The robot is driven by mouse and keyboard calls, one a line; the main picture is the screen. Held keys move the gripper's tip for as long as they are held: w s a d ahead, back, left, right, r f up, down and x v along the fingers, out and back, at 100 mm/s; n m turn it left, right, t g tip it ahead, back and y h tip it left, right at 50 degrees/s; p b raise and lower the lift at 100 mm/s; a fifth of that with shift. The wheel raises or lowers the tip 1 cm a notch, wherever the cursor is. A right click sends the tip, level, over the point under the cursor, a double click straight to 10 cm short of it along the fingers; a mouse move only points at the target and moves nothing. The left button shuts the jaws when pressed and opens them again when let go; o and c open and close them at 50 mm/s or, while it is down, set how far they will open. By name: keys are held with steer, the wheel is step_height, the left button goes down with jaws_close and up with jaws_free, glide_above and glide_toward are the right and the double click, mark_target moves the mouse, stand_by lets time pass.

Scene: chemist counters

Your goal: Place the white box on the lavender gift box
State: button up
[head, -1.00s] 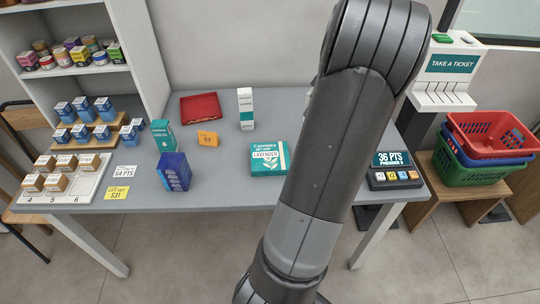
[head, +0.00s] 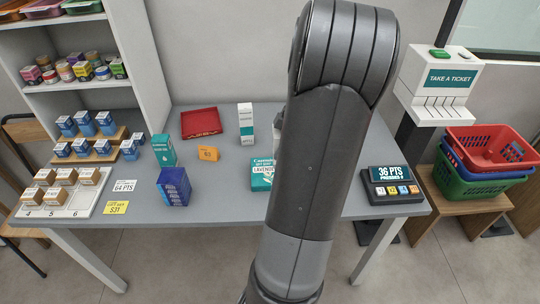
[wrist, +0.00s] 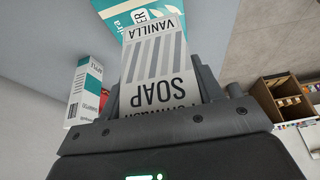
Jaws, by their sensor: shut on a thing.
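My gripper (wrist: 160,90) is shut on a white box with grey stripes (wrist: 157,62), printed "VANILLA SOAP", between its fingers in the wrist view. The lavender gift box (head: 262,175), teal and white with "LAVENDER" lettering, lies on the counter in the head view, its right part hidden behind my arm. It also shows in the wrist view (wrist: 108,10), beyond the held box and partly covered by it. I cannot tell whether the two touch. In the head view my arm hides the gripper and most or all of the held box.
A tall white and teal box (head: 246,122) stands behind the gift box; a red tray (head: 201,123), orange box (head: 208,153), teal box (head: 164,151) and blue box (head: 174,187) are leftward. A points display (head: 392,186) sits rightward. The counter's front middle (head: 225,202) is clear.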

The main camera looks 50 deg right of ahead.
steer(key=shift+w+a+f, duration=0.15)
steer(key=shift+w+f, duration=0.35)
steer(key=shift+f, duration=0.5)
steer(key=shift+w+a+f, duration=0.1)
steer(key=shift+w+f, duration=0.45)
steer(key=shift+f, duration=0.4)
steer(key=shift+w+a+f, duration=0.15)
steer(key=shift+w+f, duration=0.35)
steer(key=shift+f, duration=0.5)
steer(key=o, duration=1)
steer(key=shift+f, duration=0.1)
steer(key=v, duration=1.2)
